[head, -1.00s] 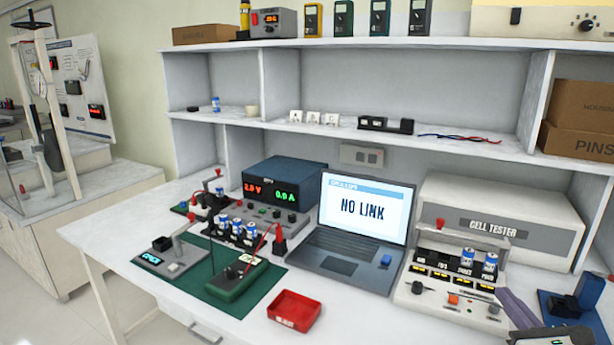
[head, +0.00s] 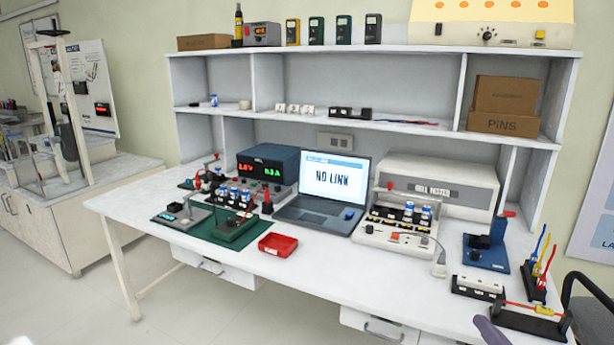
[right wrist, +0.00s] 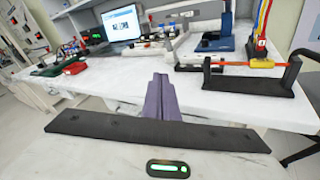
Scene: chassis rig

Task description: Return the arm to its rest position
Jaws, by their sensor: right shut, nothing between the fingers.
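My right gripper (head: 488,329) shows only in part, as a purple finger piece at the bottom edge of the head view, right of the middle. In the right wrist view its purple fingers (right wrist: 161,97) are together with nothing between them. They are in front of the white bench (right wrist: 125,88), apart from the things on it. The rest of my right arm is out of the head view. My left gripper is not in view.
On the bench stand a laptop (head: 323,187) reading "NO LINK", a cell tester (head: 440,183), a red tray (head: 278,244) and a blue fixture (head: 486,248). A black stand (head: 515,322) with an orange rod is near the right gripper. The floor at left is clear.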

